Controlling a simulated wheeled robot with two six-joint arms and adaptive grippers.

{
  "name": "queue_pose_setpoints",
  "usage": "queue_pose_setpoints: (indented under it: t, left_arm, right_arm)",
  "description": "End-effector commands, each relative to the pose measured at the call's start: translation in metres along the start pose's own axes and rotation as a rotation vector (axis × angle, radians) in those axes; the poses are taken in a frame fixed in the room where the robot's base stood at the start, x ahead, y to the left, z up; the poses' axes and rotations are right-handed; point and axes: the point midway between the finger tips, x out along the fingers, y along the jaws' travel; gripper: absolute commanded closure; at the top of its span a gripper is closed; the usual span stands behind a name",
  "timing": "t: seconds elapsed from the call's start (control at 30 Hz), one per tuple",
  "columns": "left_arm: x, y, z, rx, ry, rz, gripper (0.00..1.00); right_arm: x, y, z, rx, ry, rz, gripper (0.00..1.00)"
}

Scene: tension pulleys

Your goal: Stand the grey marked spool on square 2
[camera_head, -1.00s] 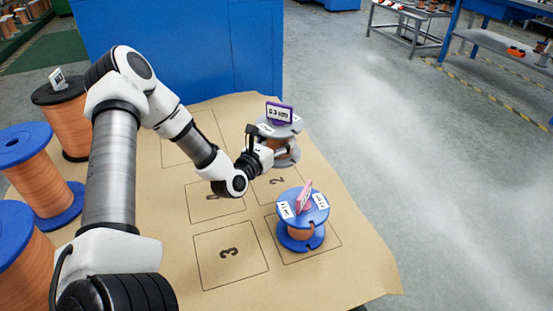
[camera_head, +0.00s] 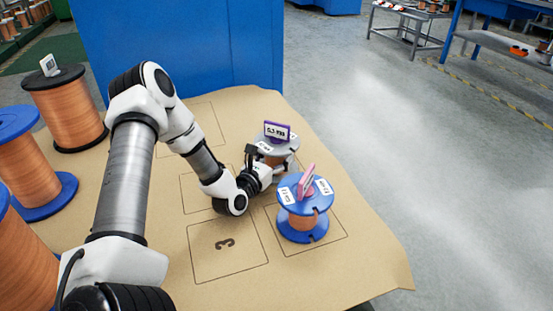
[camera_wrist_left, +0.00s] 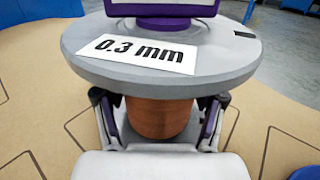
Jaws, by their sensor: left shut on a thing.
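The spool is over the area of square 2, whose number is hidden by the gripper and spool. The lower flange is mostly hidden, so I cannot tell whether it touches the mat. My right gripper is not in view.
A blue spool (camera_head: 305,218) with a pink sign stands close in front of the grey one, on the square right of square 3 (camera_head: 225,244). Square 3 is empty. Large copper spools (camera_head: 66,115) stand at the left. The mat's right edge is near.

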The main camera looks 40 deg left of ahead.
Motion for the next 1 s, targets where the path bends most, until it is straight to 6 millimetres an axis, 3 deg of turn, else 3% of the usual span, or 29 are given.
queue_pose_setpoints:
  t: [0.17, 0.2, 0.27, 0.67, 0.77, 1.0]
  left_arm:
    - [0.0, 0.0, -0.002, 0.0, -0.003, 0.0, 0.97]
    - [0.0, 0.0, -0.002, 0.0, 0.0, 0.0, 0.23]
    - [0.0, 0.0, -0.001, 0.0, 0.0, 0.0, 0.05]
    - [0.0, 0.0, 0.004, 0.0, 0.0, 0.0, 0.05]
    - [-0.015, 0.001, 0.004, -0.004, 0.003, 0.003, 0.05]
    - [-0.077, 0.001, 0.005, -0.006, 0.004, 0.005, 0.05]
  right_arm:
    - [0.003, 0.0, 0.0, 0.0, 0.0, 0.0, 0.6]
    - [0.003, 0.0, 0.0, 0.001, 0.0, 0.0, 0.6]
    - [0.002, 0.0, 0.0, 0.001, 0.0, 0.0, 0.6]
    - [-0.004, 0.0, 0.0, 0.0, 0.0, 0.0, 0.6]
    - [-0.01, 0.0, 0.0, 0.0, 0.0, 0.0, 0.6]
    - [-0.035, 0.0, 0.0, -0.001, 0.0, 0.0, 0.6]
